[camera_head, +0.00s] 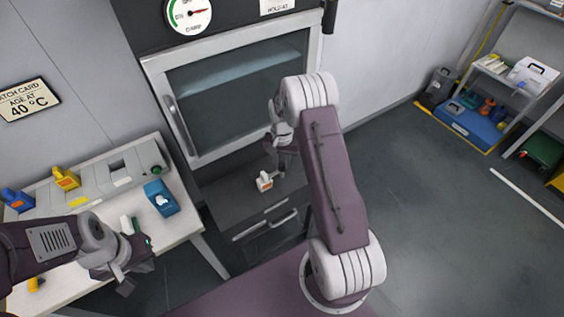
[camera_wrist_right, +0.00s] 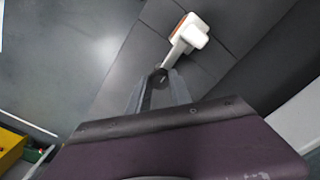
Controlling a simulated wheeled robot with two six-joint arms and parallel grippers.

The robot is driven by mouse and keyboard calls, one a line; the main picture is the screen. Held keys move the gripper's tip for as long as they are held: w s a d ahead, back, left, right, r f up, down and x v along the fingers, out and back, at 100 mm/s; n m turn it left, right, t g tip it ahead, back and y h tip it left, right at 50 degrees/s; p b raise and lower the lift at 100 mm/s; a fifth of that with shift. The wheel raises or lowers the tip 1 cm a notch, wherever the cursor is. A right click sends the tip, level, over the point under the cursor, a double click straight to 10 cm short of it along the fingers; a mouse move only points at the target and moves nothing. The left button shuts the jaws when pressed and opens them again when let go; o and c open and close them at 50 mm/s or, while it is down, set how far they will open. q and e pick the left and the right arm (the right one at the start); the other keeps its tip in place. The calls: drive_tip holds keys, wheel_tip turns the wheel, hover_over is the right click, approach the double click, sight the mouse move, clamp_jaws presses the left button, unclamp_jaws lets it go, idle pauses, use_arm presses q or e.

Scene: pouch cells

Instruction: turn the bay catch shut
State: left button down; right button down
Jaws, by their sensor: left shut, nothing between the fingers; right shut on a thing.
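The bay catch (camera_head: 264,181), a small white lever with an orange patch, sits on the dark ledge below the glass-fronted oven door. In the right wrist view the catch (camera_wrist_right: 187,38) is at the upper middle, its white arm reaching down to my fingertips. My right gripper (camera_wrist_right: 161,76) is shut on the end of that arm. In the head view my right gripper (camera_head: 281,172) is beside the catch, partly hidden by my own arm. My left gripper (camera_head: 126,286) is shut and empty near the front edge of the left bench.
The left bench (camera_head: 185,226) carries a grey rack (camera_head: 90,188), a blue tray (camera_head: 160,197) and yellow and blue items. The oven door (camera_head: 240,85) is closed, with a drawer handle (camera_head: 265,222) below the ledge.

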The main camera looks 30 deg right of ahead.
sight(282, 165)
drive_tip(key=shift+w+r+m, duration=0.1)
drive_tip(key=shift+m, duration=0.3)
drive_tip(key=c, duration=1.2)
unclamp_jaws()
drive_tip(key=shift+o, duration=0.2)
wheel_tip(282, 165, up, 9)
drive_tip(key=shift+b, duration=0.3)
